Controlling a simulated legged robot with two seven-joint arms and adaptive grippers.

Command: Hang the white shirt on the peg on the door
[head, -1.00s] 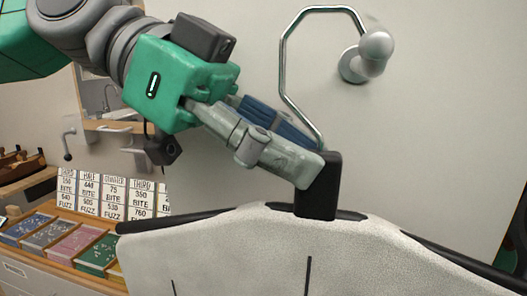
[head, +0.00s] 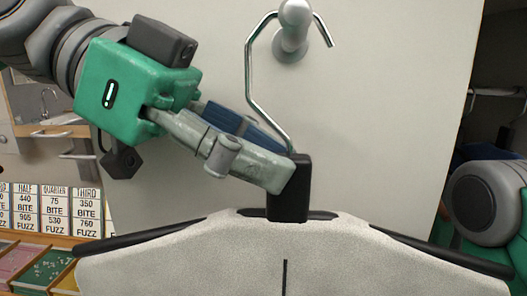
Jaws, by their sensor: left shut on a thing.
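The white shirt (head: 290,262) hangs on a black hanger (head: 140,234) with a bent metal hook (head: 250,75). My left gripper (head: 287,185) is shut on the black block at the hanger's neck, under the hook. The pale round peg (head: 292,30) sticks out from the white door (head: 390,110). The top of the hook passes behind the peg's knob, and its free tip shows to the right of the peg. I cannot tell whether the hook rests on the peg. The lower shirt is out of frame. My right gripper is not in view.
Price cards (head: 50,212) and coloured packs (head: 50,268) stand on a wooden unit at the left. Dark shelves (head: 495,105) are beyond the door's right edge. The door around the peg is clear.

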